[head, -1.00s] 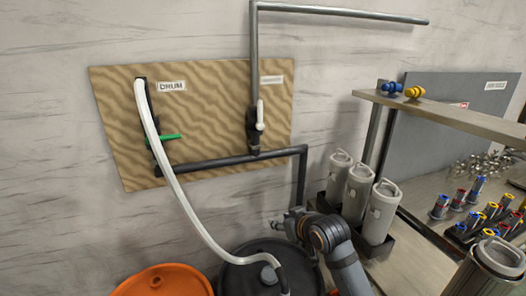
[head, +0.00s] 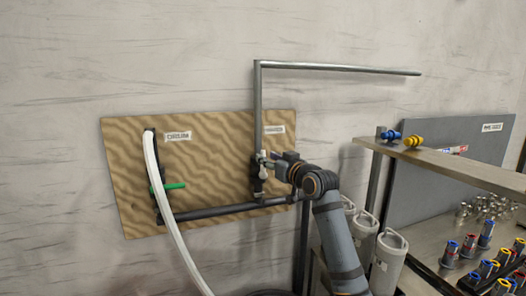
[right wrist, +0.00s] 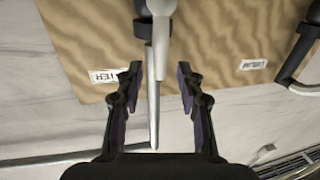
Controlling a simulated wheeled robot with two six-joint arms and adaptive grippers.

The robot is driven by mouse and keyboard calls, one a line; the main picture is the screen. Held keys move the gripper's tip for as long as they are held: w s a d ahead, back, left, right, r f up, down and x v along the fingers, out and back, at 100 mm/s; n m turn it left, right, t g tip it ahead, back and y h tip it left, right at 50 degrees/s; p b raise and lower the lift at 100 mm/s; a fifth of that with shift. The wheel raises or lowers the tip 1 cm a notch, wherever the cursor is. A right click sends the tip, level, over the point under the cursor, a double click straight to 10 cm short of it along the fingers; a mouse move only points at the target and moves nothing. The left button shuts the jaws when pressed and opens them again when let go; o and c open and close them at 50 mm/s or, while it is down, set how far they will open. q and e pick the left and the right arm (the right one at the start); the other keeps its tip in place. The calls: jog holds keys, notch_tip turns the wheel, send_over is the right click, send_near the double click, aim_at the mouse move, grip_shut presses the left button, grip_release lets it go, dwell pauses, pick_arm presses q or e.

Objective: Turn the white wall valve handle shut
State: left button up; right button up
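The white wall valve handle (head: 262,157) is on the vertical grey pipe (head: 257,110) on the right of the wooden wall panel (head: 215,150). My right gripper (head: 271,158) is at the handle in the head view and partly hides it. In the right wrist view the white handle (right wrist: 161,12) points from the top edge toward the gap between my open right fingers (right wrist: 158,75). The fingers stand apart on either side, with no visible grip on it. My left gripper is not in view.
A green handle (head: 174,186) sits on the left pipe, beside a white hose (head: 163,200) under the DRUM label (head: 178,136). A shelf (head: 440,164) with blue and yellow fittings is at right. Pale canisters (head: 388,257) stand below it.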

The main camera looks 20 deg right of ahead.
aim_at(263, 172)
jog(key=shift+p+x, duration=0.45)
jog(key=shift+x, duration=1.4)
jog(key=shift+c, duration=0.4)
grip_shut()
